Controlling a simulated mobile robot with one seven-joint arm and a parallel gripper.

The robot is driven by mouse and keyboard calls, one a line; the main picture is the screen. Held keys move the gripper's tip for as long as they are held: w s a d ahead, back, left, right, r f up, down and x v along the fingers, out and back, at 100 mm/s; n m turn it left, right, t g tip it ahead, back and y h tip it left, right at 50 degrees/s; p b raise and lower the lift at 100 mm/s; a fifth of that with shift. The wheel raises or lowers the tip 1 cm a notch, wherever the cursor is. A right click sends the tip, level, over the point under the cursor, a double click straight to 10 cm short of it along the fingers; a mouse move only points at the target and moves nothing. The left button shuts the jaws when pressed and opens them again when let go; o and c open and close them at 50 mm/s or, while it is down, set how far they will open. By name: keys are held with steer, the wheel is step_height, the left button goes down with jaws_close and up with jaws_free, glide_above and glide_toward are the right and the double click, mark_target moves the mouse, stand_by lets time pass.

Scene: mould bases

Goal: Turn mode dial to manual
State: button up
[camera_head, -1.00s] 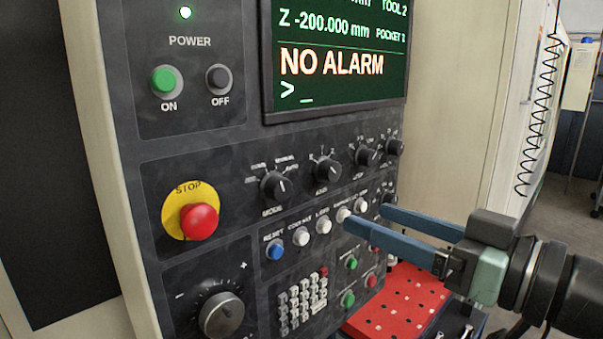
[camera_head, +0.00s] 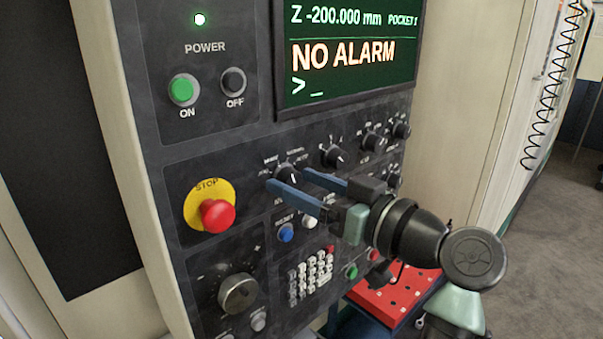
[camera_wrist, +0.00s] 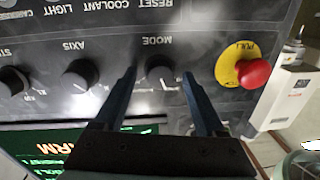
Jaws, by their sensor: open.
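The mode dial (camera_head: 288,168) is a round black knob on the dark control panel, below the screen, with small setting labels around its upper side. Its lower part is hidden by my fingers in the head view. In the wrist view the mode dial (camera_wrist: 160,70) appears upside down, with the word MODE beside it. My gripper (camera_head: 288,178) is open, with long blue fingers pointing at the panel. In the wrist view my gripper (camera_wrist: 158,74) has one finger on each side of the dial, with gaps visible. The dial's exact setting is too small to read.
A red stop button (camera_head: 217,215) on a yellow plate sits left of the dial. The axis dial (camera_head: 334,156) and other knobs lie to the right. A blue reset button (camera_head: 286,232) and a keypad (camera_head: 312,275) are below. The screen (camera_head: 350,55) reads NO ALARM.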

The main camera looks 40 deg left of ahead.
jaws_close()
stand_by(0.4)
steer(key=shift+m, duration=0.3)
steer(key=m, duration=0.3)
steer(key=shift+m, duration=0.3)
steer(key=shift+m+y+p, duration=0.3)
steer(key=shift+m+p, duration=0.05)
steer(key=shift+m, duration=1.45)
jaws_free()
